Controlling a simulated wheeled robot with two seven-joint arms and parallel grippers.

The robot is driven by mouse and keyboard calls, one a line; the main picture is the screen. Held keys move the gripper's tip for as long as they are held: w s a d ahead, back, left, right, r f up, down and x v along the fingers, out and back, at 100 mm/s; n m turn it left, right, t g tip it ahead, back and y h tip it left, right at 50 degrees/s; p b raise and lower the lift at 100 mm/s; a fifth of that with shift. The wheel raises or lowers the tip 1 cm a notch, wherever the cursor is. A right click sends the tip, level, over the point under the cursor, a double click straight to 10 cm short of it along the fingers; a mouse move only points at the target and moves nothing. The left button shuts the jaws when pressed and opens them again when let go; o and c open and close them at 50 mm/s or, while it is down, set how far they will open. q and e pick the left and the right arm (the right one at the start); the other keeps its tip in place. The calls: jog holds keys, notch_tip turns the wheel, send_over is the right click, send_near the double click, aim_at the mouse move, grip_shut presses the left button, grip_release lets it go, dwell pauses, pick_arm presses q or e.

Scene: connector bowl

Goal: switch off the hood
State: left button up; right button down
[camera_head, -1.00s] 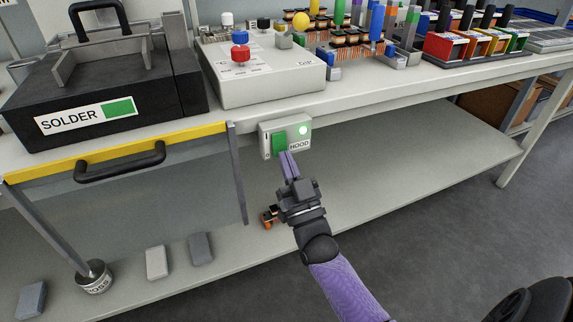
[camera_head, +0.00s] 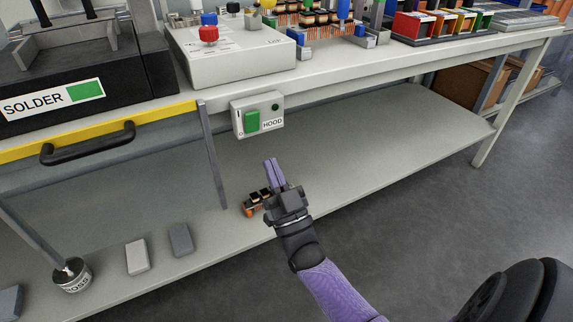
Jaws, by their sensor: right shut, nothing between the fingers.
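The hood switch box (camera_head: 257,115) is a pale box on the bench's front edge, labelled HOOD. It has a green rocker (camera_head: 252,121) and a small round lamp (camera_head: 275,106), which is dark. My right gripper (camera_head: 273,172) is shut and empty. It is below the box and a little to its right in the picture, apart from it. My left gripper is not in view.
A black SOLDER box (camera_head: 130,60) stands on the bench at left, above a yellow-edged front with a black handle (camera_head: 88,145). A small orange and black part (camera_head: 255,203) lies on the lower shelf (camera_head: 370,140) beside my right gripper.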

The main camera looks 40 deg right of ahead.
jog(key=s+f, duration=0.3)
jog(key=f, duration=0.2)
jog(key=shift+s+a+f, duration=0.3)
jog(key=shift+a+f, duration=0.1)
